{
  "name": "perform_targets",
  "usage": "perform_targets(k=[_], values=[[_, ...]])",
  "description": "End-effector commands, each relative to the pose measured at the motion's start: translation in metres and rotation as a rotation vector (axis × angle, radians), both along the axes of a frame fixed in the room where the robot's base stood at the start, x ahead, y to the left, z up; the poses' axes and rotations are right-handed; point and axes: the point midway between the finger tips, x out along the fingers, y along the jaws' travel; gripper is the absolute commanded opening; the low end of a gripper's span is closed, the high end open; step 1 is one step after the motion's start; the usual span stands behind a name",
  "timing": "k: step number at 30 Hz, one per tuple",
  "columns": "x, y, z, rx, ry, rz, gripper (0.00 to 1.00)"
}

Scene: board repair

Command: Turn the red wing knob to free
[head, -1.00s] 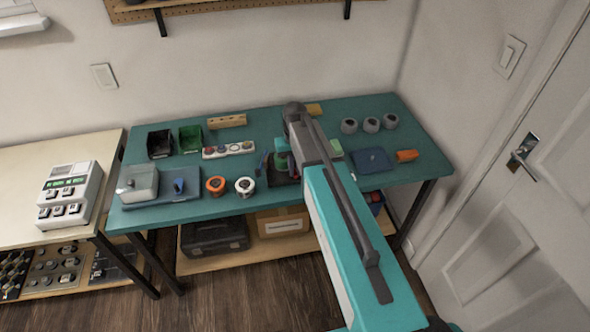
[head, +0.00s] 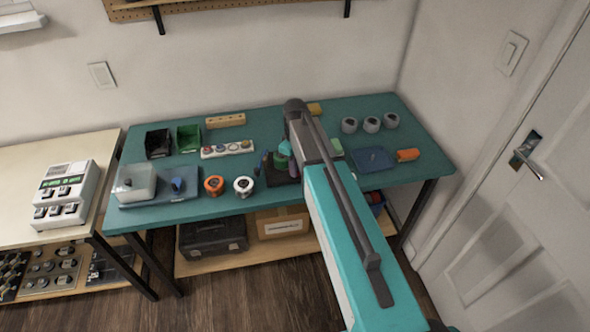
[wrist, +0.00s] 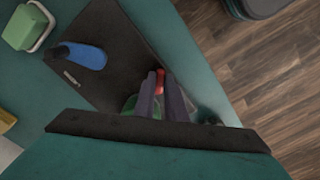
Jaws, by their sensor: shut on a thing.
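The red wing knob (wrist: 160,75) shows as a small red piece between the tips of my gripper (wrist: 163,85) in the wrist view. My gripper is shut on it, and the fingers hide most of it, so its turn angle cannot be read. A green part (wrist: 130,103) shows beside the fingers, partly hidden. In the head view my arm covers the knob; a dark fixture with a green part (head: 280,167) shows at the arm's left edge.
A dark mat (wrist: 115,45) carries a blue-handled object (wrist: 80,55). A green block (wrist: 22,28) lies past it. On the teal bench, an orange-ringed spool (head: 214,185) and a white one (head: 244,186) stand left of the fixture. A blue tray (head: 373,158) lies to the right.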

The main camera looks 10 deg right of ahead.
Motion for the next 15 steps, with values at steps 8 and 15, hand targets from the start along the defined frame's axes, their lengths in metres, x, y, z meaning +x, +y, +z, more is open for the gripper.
perform_targets(k=[8,15], values=[[0.0018,0.0010,0.0003,0.003,-0.003,0.257,0.00],[0.0027,0.0007,0.0006,0.004,-0.003,0.476,0.00]])
